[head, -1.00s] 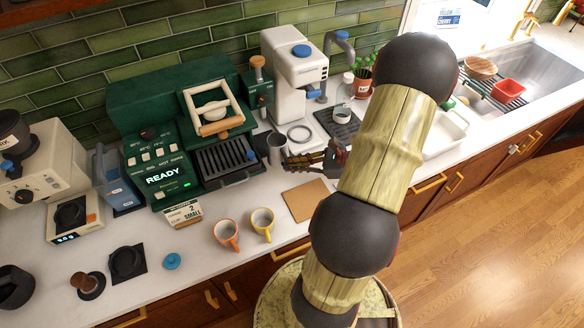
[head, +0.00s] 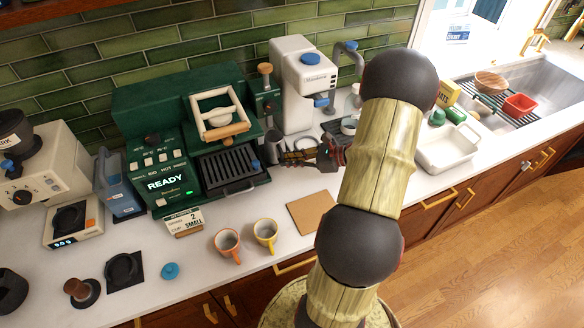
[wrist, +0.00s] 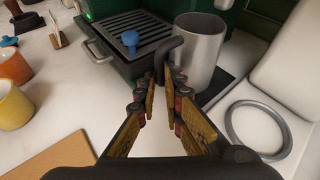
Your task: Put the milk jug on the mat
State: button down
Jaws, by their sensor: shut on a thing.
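The milk jug (wrist: 203,50) is a plain grey metal cup with a dark curved handle. It is upright beside the green coffee machine's drip tray; in the head view the jug (head: 272,146) is small and partly hidden. My gripper (wrist: 168,80) is shut on the jug's handle, its fingers on the near side of the body. In the head view my gripper (head: 285,156) reaches in from the right. A square tan mat (head: 311,212) lies bare on the counter, nearer the front edge; its corner shows at lower left in the wrist view (wrist: 50,158). I cannot tell whether the jug is clear of the counter.
An orange cup (head: 227,243) and a yellow cup (head: 265,234) stand left of the tan mat. The coffee machine (head: 166,184) is behind. A dark flat patch (wrist: 219,88) lies by the jug's base. A grey ring (wrist: 258,130) on a white machine is to the right.

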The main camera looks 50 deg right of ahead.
jog(key=w, duration=0.1)
jog(key=w+d, duration=0.1)
jog(key=w+d+b, duration=0.1)
jog(key=shift+w, duration=0.35)
jog(key=shift+f+b, duration=0.3)
jog(key=shift+f, duration=0.45)
jog(key=shift+f, duration=0.3)
dwell(0.9)
jog(key=c, duration=1.8)
grip_release()
jog(key=shift+s, duration=0.1)
jog(key=shift+c, duration=0.2)
jog(key=v, duration=1.2)
